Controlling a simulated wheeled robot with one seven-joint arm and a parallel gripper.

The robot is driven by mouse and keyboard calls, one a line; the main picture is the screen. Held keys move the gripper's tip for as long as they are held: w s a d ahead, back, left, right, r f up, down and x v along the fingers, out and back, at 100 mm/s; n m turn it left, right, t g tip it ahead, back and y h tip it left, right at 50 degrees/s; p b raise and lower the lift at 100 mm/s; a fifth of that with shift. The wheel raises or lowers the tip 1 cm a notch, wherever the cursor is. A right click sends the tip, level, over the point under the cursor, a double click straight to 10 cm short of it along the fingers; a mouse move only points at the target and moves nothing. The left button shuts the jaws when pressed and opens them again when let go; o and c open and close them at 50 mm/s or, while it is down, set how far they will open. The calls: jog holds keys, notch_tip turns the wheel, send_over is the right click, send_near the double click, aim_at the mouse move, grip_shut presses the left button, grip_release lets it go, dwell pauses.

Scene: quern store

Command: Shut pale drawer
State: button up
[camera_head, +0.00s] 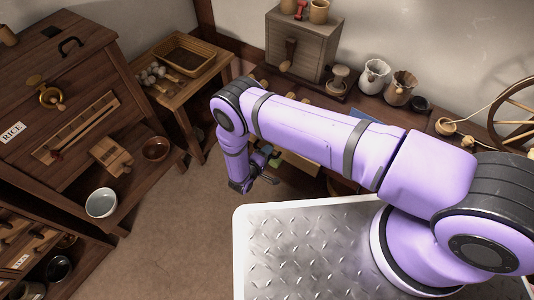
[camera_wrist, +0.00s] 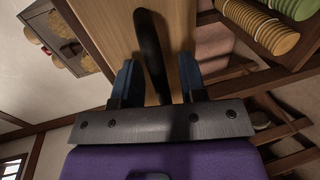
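The pale drawer shows in the wrist view as a light wooden panel (camera_wrist: 108,28) with a dark upright handle (camera_wrist: 150,45). In the head view, a pale wooden piece that looks like the drawer (camera_head: 300,166) shows below my arm, mostly hidden by it. My gripper (camera_wrist: 157,62) is open, with its two blue fingers on either side of the dark handle and a gap visible by them. In the head view my gripper (camera_head: 264,168) points down and right, close to the pale piece. How far the drawer stands out is hidden.
A workbench at the back holds a wooden box mill (camera_head: 303,45) and pale jugs (camera_head: 374,76). A small table with a tray (camera_head: 182,56) and a dark cabinet (camera_head: 50,75) stand left. Stacked round discs (camera_wrist: 258,25) lie right in the wrist view. Floor (camera_head: 180,225) is clear.

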grip_shut()
jog(key=shift+r+x, duration=0.2)
jog(key=shift+x, duration=0.85)
jog(key=shift+r+x, duration=0.25)
jog(key=shift+x, duration=0.75)
jog(key=shift+w, duration=0.1)
grip_release()
jog(key=shift+d, duration=0.1)
jog(key=v, duration=1)
jog(key=shift+s+a, duration=0.2)
jog(key=shift+s, duration=0.15)
